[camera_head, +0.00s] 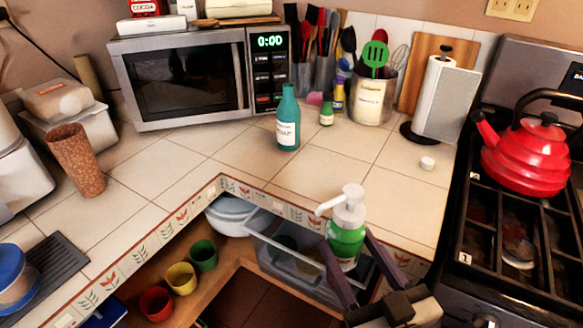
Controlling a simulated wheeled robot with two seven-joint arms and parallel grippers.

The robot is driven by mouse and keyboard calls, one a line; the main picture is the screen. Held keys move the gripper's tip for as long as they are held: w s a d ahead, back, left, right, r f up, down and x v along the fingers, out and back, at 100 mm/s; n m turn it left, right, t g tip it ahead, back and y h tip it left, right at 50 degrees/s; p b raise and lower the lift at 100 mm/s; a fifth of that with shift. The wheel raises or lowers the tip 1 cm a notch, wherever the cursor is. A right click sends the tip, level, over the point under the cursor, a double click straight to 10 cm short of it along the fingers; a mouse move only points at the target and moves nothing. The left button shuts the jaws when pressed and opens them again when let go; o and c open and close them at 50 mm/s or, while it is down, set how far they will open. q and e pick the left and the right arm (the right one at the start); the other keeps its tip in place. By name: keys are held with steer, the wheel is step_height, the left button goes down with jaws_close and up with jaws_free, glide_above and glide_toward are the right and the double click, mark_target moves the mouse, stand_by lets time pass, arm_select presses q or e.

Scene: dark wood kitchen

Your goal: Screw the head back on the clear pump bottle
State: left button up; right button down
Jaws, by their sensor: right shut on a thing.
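The pump bottle (346,248) is clear with green in it and has a pale label. It is upright near the counter's front edge, in front of the tiled trim. Its white pump head (349,206) sits on top, with the spout toward the left; I cannot tell whether it is threaded on. My right gripper (350,244) comes from the lower right and is shut on the bottle's body, one dark finger on each side. The bottle's base is hidden. My left gripper is not in view.
A teal bottle (288,128), a small green bottle (327,114) and a white cap (427,163) stand on the counter. A red kettle (528,155) is on the stove at right. A clear bin (290,264) and colored cups (181,279) lie below. The middle counter is clear.

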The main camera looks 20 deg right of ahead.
mark_target(347, 272)
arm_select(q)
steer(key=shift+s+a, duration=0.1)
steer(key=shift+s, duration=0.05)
arm_select(e)
steer(key=shift+w+a+r, duration=0.1)
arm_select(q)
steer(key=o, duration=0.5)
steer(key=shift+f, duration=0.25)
arm_select(e)
steer(key=shift+f, duration=0.2)
arm_select(q)
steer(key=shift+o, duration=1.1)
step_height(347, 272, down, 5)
steer(key=b, duration=0.5)
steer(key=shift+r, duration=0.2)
arm_select(e)
step_height(347, 272, down, 5)
steer(key=shift+w+a+f+y, duration=0.1)
steer(key=shift+a+f+y, duration=0.1)
steer(key=shift+a+y, duration=0.15)
steer(key=shift+f, duration=0.15)
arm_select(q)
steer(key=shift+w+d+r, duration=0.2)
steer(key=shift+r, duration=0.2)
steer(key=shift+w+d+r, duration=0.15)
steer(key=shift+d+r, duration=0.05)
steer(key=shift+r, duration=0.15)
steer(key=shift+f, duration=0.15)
arm_select(e)
steer(key=shift+r, duration=0.2)
